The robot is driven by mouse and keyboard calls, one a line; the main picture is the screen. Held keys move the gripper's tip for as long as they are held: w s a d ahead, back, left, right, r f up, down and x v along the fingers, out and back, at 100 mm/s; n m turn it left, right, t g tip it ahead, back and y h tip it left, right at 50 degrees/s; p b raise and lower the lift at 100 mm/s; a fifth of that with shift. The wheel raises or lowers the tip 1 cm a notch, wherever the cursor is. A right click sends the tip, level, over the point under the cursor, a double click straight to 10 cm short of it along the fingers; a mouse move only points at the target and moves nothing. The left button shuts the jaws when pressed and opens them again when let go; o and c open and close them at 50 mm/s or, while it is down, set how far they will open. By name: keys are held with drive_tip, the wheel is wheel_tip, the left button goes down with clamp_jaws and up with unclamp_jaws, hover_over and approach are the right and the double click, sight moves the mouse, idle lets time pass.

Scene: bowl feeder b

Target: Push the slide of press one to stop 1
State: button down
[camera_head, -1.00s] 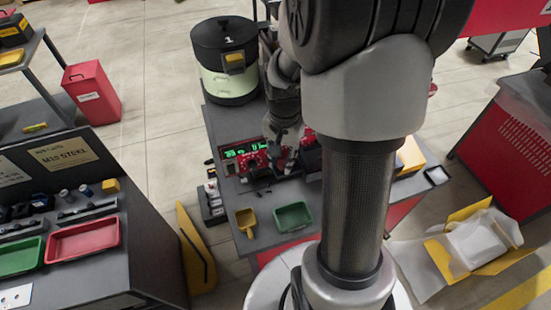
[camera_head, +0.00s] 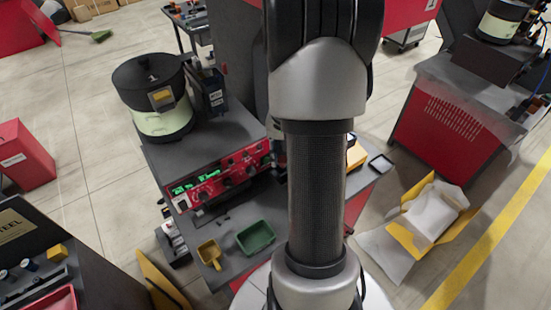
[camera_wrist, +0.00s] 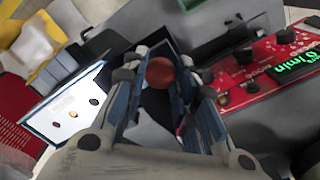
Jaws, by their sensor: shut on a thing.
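My gripper (camera_wrist: 161,82) shows in the wrist view with its two blue-lined fingers on either side of a dark piece with a round red top (camera_wrist: 160,71). It is shut on this red-topped piece, which looks like a handle; I cannot tell for certain that it belongs to the slide of press one. The stop marks are not readable. In the head view my own arm hides the gripper and most of the press area, right of the red control panel (camera_head: 222,176). The panel also shows in the wrist view (camera_wrist: 285,62), right of the gripper.
A lidded bowl feeder marked 1 (camera_head: 154,112) stands at the table's back left. A green tray (camera_head: 256,238) and a yellow scoop (camera_head: 209,253) lie at the front. A yellow box (camera_head: 357,154) is right of my arm. A white panel (camera_wrist: 72,104) is left of the gripper.

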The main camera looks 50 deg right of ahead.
idle(0.3)
drive_tip(key=c, duration=1.2)
unclamp_jaws()
drive_tip(key=shift+c, duration=0.2)
drive_tip(key=w+a+b, duration=0.1)
drive_tip(key=w+a, duration=0.2)
drive_tip(key=a, duration=0.6)
drive_tip(key=w+a, duration=0.2)
drive_tip(key=a, duration=0.8)
wheel_tip(320, 180, up, 18)
drive_tip(key=w+p, duration=0.1)
drive_tip(key=p, duration=0.9)
drive_tip(key=a+p, duration=0.1)
drive_tip(key=p, duration=0.4)
drive_tip(key=shift+f, duration=0.15)
drive_tip(key=shift+s+a+f+p, duration=0.1)
drive_tip(key=shift+f+p, duration=0.05)
drive_tip(key=shift+p, duration=0.15)
